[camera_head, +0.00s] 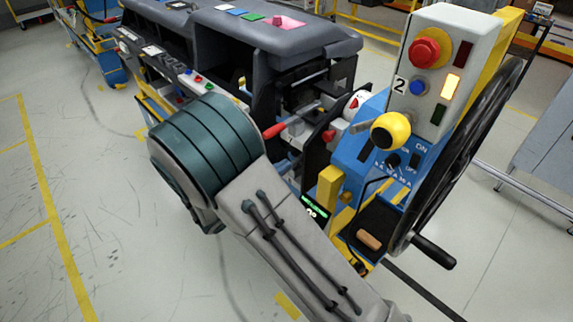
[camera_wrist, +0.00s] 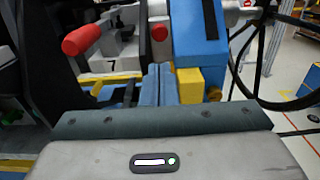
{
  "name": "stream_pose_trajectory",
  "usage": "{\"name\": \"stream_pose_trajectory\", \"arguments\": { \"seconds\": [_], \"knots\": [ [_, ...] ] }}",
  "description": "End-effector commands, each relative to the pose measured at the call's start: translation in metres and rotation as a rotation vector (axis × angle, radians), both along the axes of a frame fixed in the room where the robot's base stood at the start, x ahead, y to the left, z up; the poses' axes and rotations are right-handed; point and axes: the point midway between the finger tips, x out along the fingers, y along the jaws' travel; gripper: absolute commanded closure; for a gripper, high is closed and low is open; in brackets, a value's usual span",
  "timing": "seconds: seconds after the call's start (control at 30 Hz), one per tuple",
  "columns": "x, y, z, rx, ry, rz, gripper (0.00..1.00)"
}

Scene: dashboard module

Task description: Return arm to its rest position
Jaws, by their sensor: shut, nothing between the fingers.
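My gripper (camera_wrist: 159,72) shows in the wrist view as two blue-grey fingers pressed together, with nothing between them. It points at the dashboard module, in front of the blue panel (camera_wrist: 200,48) and to the right of a red-handled lever (camera_wrist: 82,40). How far the fingertips are from these parts is hard to tell. A red knob (camera_wrist: 159,32) shows just beyond the fingertips. In the head view my arm, with a teal joint and grey link, crosses the lower middle in front of the module, and my gripper cannot be made out.
The grey dashboard (camera_head: 300,42) stands at the back. To the right are a control box (camera_head: 440,75) with a red button, a yellow-knobbed lever (camera_head: 390,130) and a large black handwheel (camera_head: 465,150) with a crank handle. Open floor (camera_head: 85,180) lies at left.

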Motion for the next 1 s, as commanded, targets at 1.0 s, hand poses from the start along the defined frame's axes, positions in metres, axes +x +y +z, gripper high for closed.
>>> {"name": "stream_pose_trajectory", "arguments": {
  "seconds": [1.0],
  "knots": [
    [-0.096, -0.139, 0.033, 0.751, -0.157, -0.704, 1.0]
  ]
}}
